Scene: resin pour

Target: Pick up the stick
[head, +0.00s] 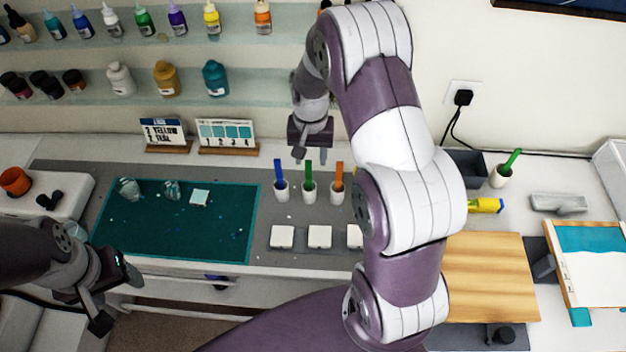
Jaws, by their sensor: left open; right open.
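Three sticks stand upright in small white cups behind the row of white squares: a blue stick (278,172), a green stick (308,174) and an orange stick (339,176). Another green stick (512,161) leans in a white cup (500,178) at the back right. My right gripper (298,152) points down, open and empty, just above and behind the blue and green sticks in the picture. My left gripper (117,298) is open and empty at the lower left, near the table's front edge. My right arm partly hides the third white square.
A teal mat (180,235) holds two clear cups (129,189) (172,190) and a pale square (200,197). Two sign cards (162,132) (226,134) stand behind it. Bottle shelves line the wall. A wooden board (490,275) and a yellow object (486,206) lie right.

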